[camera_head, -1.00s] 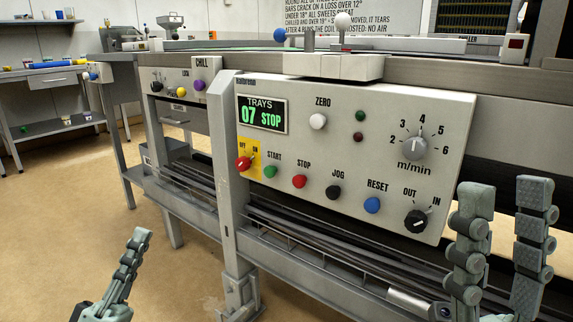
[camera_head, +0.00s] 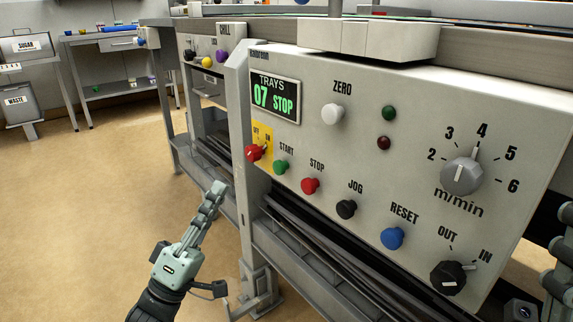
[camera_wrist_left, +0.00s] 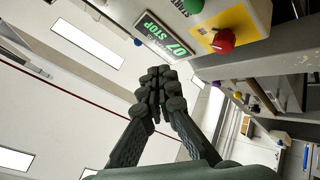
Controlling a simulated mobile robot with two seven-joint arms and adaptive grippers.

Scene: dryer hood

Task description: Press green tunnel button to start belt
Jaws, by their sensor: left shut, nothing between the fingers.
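The green START button (camera_head: 281,167) sits on the pale control panel (camera_head: 330,150), between the red OFF/ON knob (camera_head: 254,152) and the red STOP button (camera_head: 310,186). The tray display (camera_head: 275,96) reads "07 STOP". My left gripper (camera_head: 216,190) is shut and empty, apart from the panel, left of and below the green button. In the left wrist view its fingertips (camera_wrist_left: 160,72) are together, near the display (camera_wrist_left: 165,36) and red knob (camera_wrist_left: 222,41); a green button (camera_wrist_left: 193,5) shows at the top edge. My right gripper (camera_head: 560,250) is cut off at the right edge.
Black JOG (camera_head: 346,209) and blue RESET (camera_head: 392,238) buttons continue the row. A grey frame post (camera_head: 240,150) stands at the panel's left edge, close to my left gripper.

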